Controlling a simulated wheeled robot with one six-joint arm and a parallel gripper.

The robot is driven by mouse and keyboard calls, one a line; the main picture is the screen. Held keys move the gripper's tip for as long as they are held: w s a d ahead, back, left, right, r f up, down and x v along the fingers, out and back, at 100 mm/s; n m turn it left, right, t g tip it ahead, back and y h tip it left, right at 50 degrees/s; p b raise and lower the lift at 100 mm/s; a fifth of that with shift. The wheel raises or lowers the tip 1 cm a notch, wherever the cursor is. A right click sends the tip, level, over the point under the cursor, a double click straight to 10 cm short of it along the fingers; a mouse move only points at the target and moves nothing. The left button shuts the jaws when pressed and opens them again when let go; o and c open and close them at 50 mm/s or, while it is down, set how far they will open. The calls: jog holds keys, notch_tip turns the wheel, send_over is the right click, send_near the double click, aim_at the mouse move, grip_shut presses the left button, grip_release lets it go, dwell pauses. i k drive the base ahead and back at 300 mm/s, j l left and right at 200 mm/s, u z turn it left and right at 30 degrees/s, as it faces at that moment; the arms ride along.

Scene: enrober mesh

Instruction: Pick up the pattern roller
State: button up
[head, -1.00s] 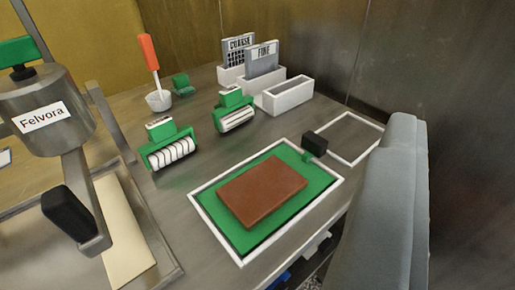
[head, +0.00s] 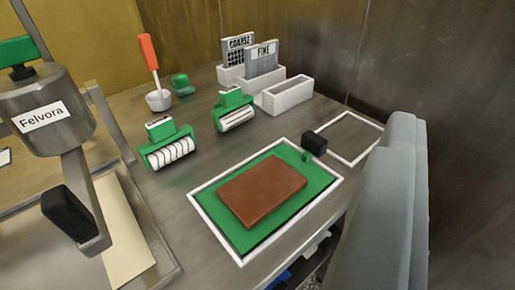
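Two rollers with green holders stand on the metal worktop in the head view. The left roller (head: 170,153) has a white drum with dark slanted stripes, and a small label on top that I cannot read. The right roller (head: 237,119) sits a little farther back and has a white drum with a lengthwise dark line. Which one is called the pattern roller I cannot tell for certain; the slanted stripes on the left one look like a pattern. Both rest apart from each other, with nothing holding them.
A brown slab (head: 262,190) lies on a green mat (head: 325,178) in a white outline. White bins (head: 287,96) with COARSE and FINE plates stand behind. A white cup (head: 158,100) holds an orange-handled tool. An empty outlined area (head: 352,137) lies right.

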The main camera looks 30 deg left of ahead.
aim_at(231, 98)
jog(key=i+l+u, duration=0.1)
jog(key=u, duration=0.3)
jog(key=i+l+u, duration=0.1)
jog(key=u, duration=0.25)
jog(key=i+l+u, duration=0.1)
jog(key=u, duration=0.3)
jog(key=l, duration=0.1)
